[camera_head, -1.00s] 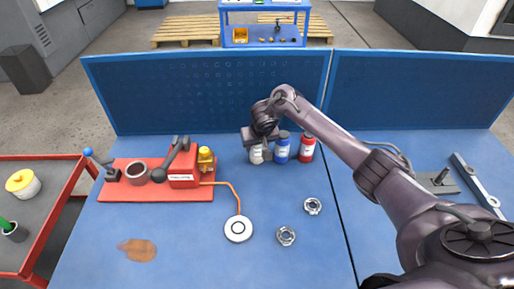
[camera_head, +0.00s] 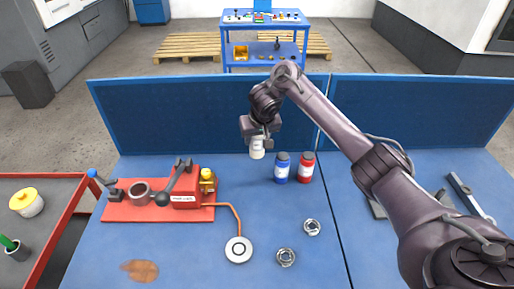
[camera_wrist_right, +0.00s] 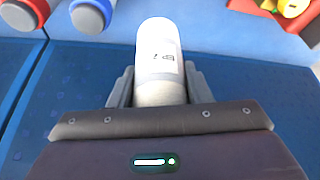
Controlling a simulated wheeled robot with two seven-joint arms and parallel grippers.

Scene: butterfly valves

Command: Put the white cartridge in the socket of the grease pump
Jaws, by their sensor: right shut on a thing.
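My right gripper (camera_head: 258,136) is shut on the white cartridge (camera_head: 257,150). It holds it upright above the blue bench, left of the other cartridges. In the right wrist view the white cartridge (camera_wrist_right: 160,60) sits between the two grey fingers (camera_wrist_right: 158,88). My left gripper is not in view.
A blue cartridge (camera_head: 281,168) and a red cartridge (camera_head: 305,167) stand on the bench. An orange hose (camera_head: 232,213) runs from the pump to a white disc (camera_head: 238,250). A blue perforated panel (camera_head: 210,112) backs the bench.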

